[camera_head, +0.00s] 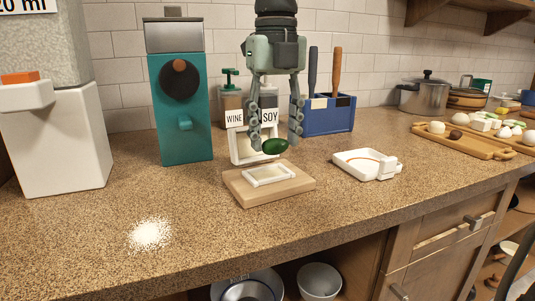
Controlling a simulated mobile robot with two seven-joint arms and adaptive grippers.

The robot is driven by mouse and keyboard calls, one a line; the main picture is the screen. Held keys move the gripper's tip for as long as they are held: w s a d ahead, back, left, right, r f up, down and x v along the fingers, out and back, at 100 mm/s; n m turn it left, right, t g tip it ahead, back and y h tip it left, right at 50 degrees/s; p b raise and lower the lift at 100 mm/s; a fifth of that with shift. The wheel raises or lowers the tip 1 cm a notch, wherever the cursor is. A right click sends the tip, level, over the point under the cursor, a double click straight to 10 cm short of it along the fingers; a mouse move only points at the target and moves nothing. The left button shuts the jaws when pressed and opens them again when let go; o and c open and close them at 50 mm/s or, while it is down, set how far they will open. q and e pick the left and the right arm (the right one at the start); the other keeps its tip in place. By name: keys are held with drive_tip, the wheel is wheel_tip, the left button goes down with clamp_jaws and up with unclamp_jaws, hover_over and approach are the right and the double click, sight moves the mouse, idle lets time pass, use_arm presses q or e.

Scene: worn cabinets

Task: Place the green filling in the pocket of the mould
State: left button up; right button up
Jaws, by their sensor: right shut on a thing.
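The green filling (275,146) is a dark green oval lump. My right gripper (272,139) comes down from the top and is shut on it, with the filling between its fingertips. The mould (232,185) is a wooden block on the counter with a white-rimmed rectangular pocket (270,175) on top. A white frame (239,148) stands upright at its back edge, partly hidden by a gripper finger. The filling is held above the back part of the mould, apart from the pocket. My left gripper is not in view.
A white dish (352,161) lies right of the mould. Behind are WINE and SOY bottles (235,117), a blue utensil holder (328,120) and a teal machine (183,125). A wooden board (455,143) with food is at right. A white patch (149,234) marks the otherwise clear left front counter.

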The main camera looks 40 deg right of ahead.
drive_tip(key=w+f, duration=0.2)
drive_tip(key=w, duration=0.1)
drive_tip(key=shift+w+d, duration=0.15)
drive_tip(key=shift+d, duration=0.25)
wheel_tip(320, 180, down, 4)
drive_tip(key=shift+r+p, duration=0.15)
drive_tip(key=shift+p, duration=0.2)
drive_tip(key=shift+f, duration=0.2)
drive_tip(key=o, duration=1)
drive_tip(key=shift+c, duration=0.2)
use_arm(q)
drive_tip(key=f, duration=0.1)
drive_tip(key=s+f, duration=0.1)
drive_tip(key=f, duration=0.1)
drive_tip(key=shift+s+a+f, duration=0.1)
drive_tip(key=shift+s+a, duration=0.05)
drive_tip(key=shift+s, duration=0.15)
use_arm(e)
drive_tip(key=shift+o, duration=0.3)
drive_tip(key=shift+r, duration=0.1)
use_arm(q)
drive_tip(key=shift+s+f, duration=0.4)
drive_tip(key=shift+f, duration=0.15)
use_arm(e)
wheel_tip(320, 180, up, 12)
